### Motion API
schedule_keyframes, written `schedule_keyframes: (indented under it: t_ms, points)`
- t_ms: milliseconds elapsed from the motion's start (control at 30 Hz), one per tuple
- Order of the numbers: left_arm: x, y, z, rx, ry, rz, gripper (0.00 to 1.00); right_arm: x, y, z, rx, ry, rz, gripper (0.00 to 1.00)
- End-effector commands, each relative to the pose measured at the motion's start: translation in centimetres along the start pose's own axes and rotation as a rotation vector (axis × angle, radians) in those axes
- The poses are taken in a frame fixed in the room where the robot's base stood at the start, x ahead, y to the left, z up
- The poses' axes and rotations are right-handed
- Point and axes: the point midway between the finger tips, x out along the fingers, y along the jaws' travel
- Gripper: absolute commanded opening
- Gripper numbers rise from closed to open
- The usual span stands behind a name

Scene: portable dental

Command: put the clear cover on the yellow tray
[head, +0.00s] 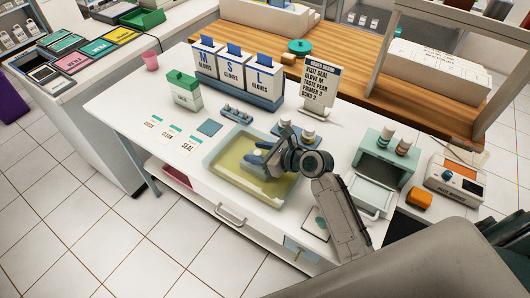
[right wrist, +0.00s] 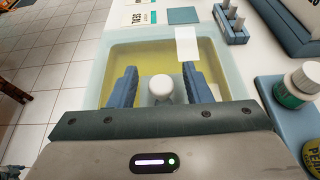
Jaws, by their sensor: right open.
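The yellow tray (head: 232,178) is on the white table, its yellow inside showing through the pale clear cover (head: 218,146). The cover lies over the tray; its edges look roughly lined up with the tray, but I cannot tell exactly how it sits. The cover's white knob (right wrist: 162,88) stands upright at its middle. My right gripper (head: 260,153) is over the cover, its blue fingers open on either side of the knob, with gaps showing in the right wrist view (right wrist: 160,90). My left gripper is not in view.
Glove boxes (head: 232,68) and a sign (head: 319,85) stand behind. Labelled cards (head: 170,133) and a blue pad (head: 209,128) lie left of the tray. A small blue rack (head: 237,113) is behind it. A pale green open box (head: 380,160) stands at the right.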

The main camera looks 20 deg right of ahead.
Motion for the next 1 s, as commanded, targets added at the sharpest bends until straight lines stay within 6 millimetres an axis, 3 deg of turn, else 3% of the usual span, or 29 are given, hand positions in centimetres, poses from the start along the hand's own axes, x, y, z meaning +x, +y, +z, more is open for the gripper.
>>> schedule_keyframes:
  t_ms: [167,600,1000]
  points:
    - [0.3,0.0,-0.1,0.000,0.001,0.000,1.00,-2.0,-0.1,0.1,-0.005,0.001,-0.002,0.45]
    - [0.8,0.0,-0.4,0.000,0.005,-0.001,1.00,-9.9,-0.1,0.1,-0.005,0.003,0.000,0.45]
    - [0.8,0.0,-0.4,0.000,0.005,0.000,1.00,-12.1,0.0,0.3,0.000,-0.001,0.001,0.45]
